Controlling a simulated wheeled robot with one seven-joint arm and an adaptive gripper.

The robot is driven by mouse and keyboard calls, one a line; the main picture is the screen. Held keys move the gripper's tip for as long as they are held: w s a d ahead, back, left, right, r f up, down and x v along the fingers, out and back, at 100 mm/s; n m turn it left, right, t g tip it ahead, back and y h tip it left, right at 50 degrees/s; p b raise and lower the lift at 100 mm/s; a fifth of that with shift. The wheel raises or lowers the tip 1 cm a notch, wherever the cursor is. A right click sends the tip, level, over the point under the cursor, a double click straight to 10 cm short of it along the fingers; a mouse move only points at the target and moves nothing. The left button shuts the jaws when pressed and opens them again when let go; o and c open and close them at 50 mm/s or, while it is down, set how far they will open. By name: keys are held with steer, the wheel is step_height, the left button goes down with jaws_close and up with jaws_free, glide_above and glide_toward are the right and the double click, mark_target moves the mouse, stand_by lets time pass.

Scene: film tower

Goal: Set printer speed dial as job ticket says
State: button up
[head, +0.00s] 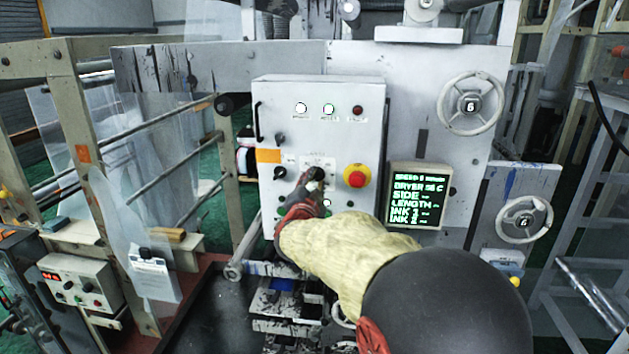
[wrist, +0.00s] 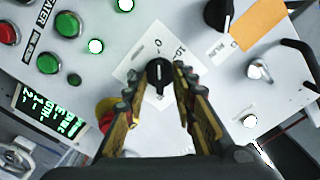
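A black dial knob with a white pointer line (wrist: 160,74) sits on a white scale plate (wrist: 140,62) in the wrist view. Its pointer is near the plate's 0 mark; the exact setting is hard to read. My gripper (wrist: 158,88) is open, its two fingers either side of the knob with gaps visible. In the head view my gripper (head: 312,188) is at the cabinet front, partly covering the dial (head: 317,173). A green-text display (head: 418,196) has a speed line that seems to read 0. A white card (head: 154,274) hangs at left; its text is unreadable.
A red emergency button (head: 356,176) on a yellow base is right of the dial. Other black knobs (head: 280,173) and lit buttons (head: 328,109) share the grey cabinet (head: 268,98). Two handwheels (head: 471,104) are at right. A small control box (head: 82,286) stands at lower left.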

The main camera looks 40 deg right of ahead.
steer(key=shift+w+d, duration=0.1)
steer(key=shift+c, duration=1.1)
steer(key=c, duration=0.4)
jaws_close()
